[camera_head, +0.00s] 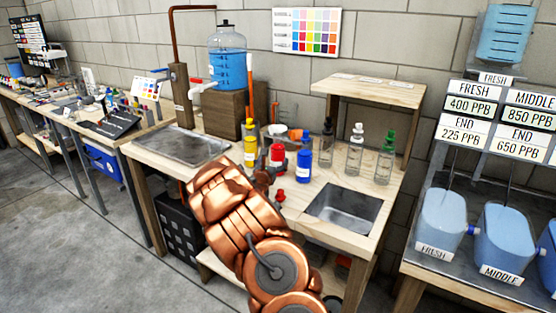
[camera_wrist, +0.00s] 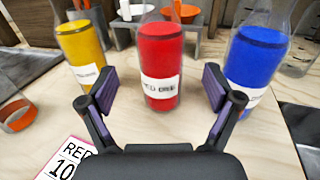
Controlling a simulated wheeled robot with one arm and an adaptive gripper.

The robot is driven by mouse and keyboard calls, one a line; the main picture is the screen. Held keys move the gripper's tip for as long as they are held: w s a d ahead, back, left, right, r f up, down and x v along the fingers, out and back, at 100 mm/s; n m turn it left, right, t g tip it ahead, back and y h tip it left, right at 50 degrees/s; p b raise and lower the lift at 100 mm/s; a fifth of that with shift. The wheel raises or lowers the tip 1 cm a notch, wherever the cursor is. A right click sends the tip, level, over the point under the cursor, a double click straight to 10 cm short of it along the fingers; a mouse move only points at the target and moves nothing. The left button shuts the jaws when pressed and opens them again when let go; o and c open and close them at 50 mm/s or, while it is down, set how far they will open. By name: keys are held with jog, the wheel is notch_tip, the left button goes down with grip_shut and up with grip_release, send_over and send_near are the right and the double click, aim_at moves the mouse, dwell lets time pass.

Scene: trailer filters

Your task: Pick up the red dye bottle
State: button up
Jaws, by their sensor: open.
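The red dye bottle (camera_wrist: 161,62) stands upright on the wooden bench, straight ahead of my gripper (camera_wrist: 160,90) in the wrist view. It has red contents and a white label. In the head view the red bottle (camera_head: 277,156) is partly hidden by my gripper (camera_head: 264,177). A yellow bottle (camera_wrist: 80,45) stands to its left and a blue bottle (camera_wrist: 257,62) to its right.
The bench (camera_head: 225,171) carries a sink basin (camera_head: 343,211) at right and a metal tray (camera_head: 182,146) at left. Clear bottles (camera_head: 355,151) stand right of the blue one. A card reading RED (camera_wrist: 66,160) lies near my left finger.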

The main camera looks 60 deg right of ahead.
aim_at(276, 156)
jog(key=shift+p+x, duration=0.75)
jog(key=shift+x, duration=2.5)
jog(key=c, duration=1.5)
jog(key=shift+c, duration=0.3)
